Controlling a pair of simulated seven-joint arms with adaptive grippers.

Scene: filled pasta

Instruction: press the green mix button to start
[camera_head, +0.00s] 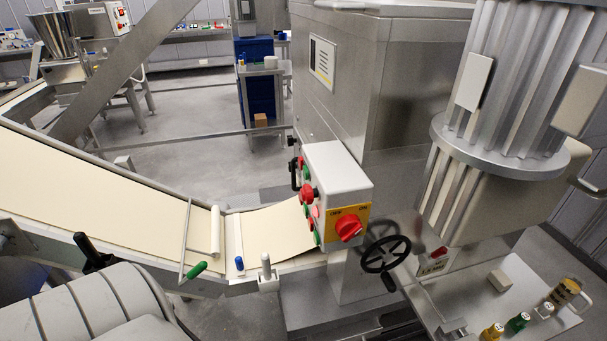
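A white control box (338,168) stands at the middle of the view, at the end of the dough belt. Its narrow left face carries green buttons, one low (317,238) and one higher, with red buttons between them. A red rotary switch (348,228) sits on a yellow OFF/ON plate on its front. A second white control panel (118,14) with small red and green controls is far off at the top left, beside a steel hopper (58,34). The labels are too small to read, so I cannot tell which button is mix. Neither gripper is in view.
A pale dough sheet (95,190) runs down a belt from the left. A black handwheel (386,254) juts out right of the box. A ribbed steel machine part (520,80) fills the upper right. Open floor lies behind the belt.

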